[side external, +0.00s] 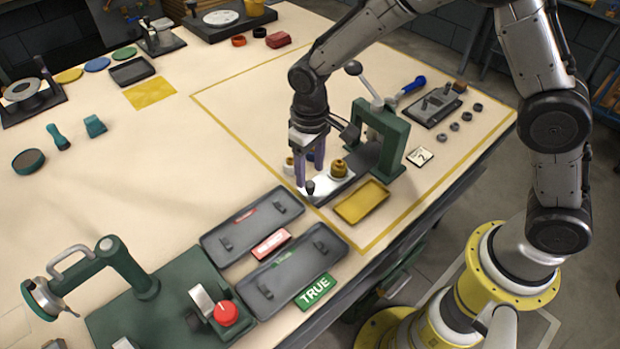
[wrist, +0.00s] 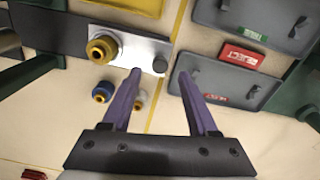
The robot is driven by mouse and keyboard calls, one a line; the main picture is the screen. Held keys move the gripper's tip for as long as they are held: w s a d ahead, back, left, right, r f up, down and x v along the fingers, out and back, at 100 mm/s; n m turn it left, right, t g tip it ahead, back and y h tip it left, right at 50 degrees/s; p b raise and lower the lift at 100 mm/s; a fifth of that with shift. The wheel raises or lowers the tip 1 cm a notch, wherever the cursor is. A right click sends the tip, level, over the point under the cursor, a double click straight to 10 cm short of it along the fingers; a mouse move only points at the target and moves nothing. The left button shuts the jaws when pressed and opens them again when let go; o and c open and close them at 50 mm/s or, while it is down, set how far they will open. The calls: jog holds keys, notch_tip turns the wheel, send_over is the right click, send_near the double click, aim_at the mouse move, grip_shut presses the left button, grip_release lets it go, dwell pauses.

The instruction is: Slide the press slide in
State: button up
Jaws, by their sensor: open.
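The press slide (side external: 343,186) is a flat pale plate on a dark rail that sticks out from the green press frame (side external: 390,143). It also shows in the wrist view (wrist: 137,50). A small dark knob (side external: 309,187) stands at its outer end, also in the wrist view (wrist: 160,64). A brass-coloured fitting (side external: 338,169) sits on the slide. My gripper (wrist: 159,72) has purple fingers, open and pointing down at the slide's outer end. In the wrist view the knob appears between the fingertips; I cannot tell whether either finger touches it.
Blue (wrist: 102,92) and whitish (wrist: 139,98) fittings stand close beside the slide. A yellow tray (side external: 362,202) lies on its other side. Two grey trays (side external: 250,222) with red REJECT and green TRUE (side external: 316,290) labels lie nearby. The press lever (side external: 366,83) stands up behind.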

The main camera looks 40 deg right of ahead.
aim_at(310, 183)
jog(key=shift+f, duration=1.95)
jog(key=shift+c, duration=0.3)
grip_shut()
jog(key=shift+r, duration=0.1)
